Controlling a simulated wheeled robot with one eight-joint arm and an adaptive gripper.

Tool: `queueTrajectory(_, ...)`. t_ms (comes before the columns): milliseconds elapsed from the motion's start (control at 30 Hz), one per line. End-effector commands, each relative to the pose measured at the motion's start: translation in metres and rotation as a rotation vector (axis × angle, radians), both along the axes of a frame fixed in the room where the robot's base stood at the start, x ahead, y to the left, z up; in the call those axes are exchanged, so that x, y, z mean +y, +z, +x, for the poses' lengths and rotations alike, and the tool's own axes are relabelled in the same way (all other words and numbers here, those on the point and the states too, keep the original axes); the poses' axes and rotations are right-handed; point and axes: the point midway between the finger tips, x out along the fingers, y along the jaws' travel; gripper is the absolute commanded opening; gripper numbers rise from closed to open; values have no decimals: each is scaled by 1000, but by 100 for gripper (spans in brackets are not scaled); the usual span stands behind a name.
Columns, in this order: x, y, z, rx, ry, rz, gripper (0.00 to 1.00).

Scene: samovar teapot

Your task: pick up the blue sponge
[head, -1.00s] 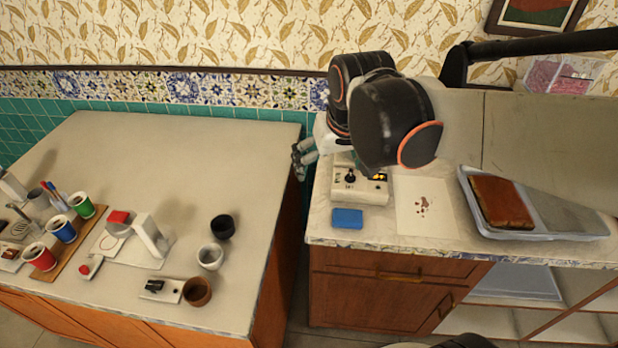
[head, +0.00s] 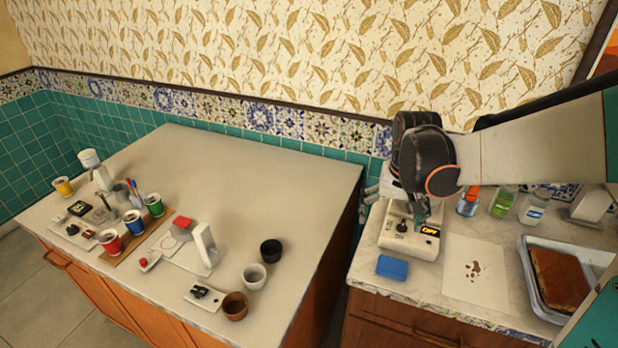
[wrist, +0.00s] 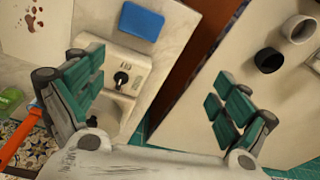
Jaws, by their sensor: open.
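The blue sponge (head: 392,267) lies flat on the right counter, near its front left corner. It also shows in the wrist view (wrist: 141,22) at the top, beyond my fingertips and between them sideways. My gripper (wrist: 157,98) is open and empty, its two teal-padded fingers wide apart. In the head view my gripper is at the counter's left edge, behind the sponge and apart from it, partly hidden by my arm.
A white switch box (head: 408,228) stands just behind the sponge. A stained sheet (head: 476,268) lies to the right, then a tray (head: 528,262) with a brown block. Bottles (head: 502,203) stand at the back. A gap separates the left counter (head: 270,180), which holds cups.

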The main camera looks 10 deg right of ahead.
Motion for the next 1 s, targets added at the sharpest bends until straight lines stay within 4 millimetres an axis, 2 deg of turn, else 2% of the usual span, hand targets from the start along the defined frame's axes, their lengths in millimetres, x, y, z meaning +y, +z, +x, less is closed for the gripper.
queueTrajectory(100,-19,-17,5,58,-81,18,94)
queueTrajectory(300,-32,-34,3,110,-146,34,94)
queueTrajectory(467,-33,-53,3,116,-153,35,94)
queueTrajectory(733,-33,-103,3,115,-151,34,94)
queueTrajectory(833,-33,-114,2,115,-151,34,94)
queueTrajectory(1000,-33,-122,2,115,-151,35,94)
